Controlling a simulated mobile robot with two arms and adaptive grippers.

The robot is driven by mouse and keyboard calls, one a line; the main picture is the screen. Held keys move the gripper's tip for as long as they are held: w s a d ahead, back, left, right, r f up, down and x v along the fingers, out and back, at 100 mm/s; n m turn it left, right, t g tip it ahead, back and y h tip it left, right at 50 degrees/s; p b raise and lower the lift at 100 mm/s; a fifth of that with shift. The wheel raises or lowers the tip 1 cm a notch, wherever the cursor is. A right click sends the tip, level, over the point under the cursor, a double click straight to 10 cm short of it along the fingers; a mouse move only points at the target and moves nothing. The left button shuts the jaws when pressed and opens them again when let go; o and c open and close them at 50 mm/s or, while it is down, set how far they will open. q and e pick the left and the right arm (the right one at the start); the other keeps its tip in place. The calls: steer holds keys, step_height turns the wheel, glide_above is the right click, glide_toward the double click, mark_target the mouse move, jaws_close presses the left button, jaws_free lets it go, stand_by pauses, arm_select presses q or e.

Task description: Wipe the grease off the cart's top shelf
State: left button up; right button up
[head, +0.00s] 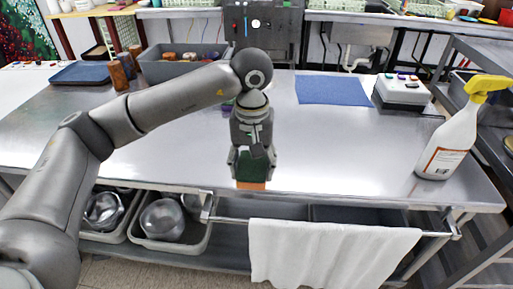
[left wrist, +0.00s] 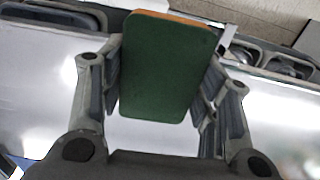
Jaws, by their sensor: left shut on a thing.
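A green and orange sponge (head: 251,172) is between the fingers of my left gripper (head: 252,165), near the front edge of the steel top shelf (head: 190,145). Its orange face points down in the head view. I cannot tell whether it touches the shelf. In the left wrist view the sponge's green side (left wrist: 165,70) faces the camera, with a finger pressed on each side. I cannot make out any clear grease patch on the shiny shelf; the arm and gripper hide part of it. My right gripper is not in view.
A spray bottle (head: 449,143) with a yellow head stands at the shelf's right end. A blue mat (head: 331,90) and a white device (head: 403,89) lie behind. A grey tub (head: 165,72) stands back left. A white towel (head: 332,255) hangs from the front rail. The middle is clear.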

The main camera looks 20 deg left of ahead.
arm_select(q)
steer(key=s+f+m, duration=0.1)
steer(key=s+f, duration=0.7)
steer(key=f, duration=0.3)
steer(key=s+f+m, duration=0.2)
steer(key=s+f, duration=0.6)
steer(key=f, duration=0.2)
steer(key=shift+s+a+f, duration=0.15)
steer(key=shift+a+f, duration=0.25)
steer(key=shift+a, duration=0.05)
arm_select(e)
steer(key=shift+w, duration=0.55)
arm_select(q)
steer(key=shift+a, duration=0.2)
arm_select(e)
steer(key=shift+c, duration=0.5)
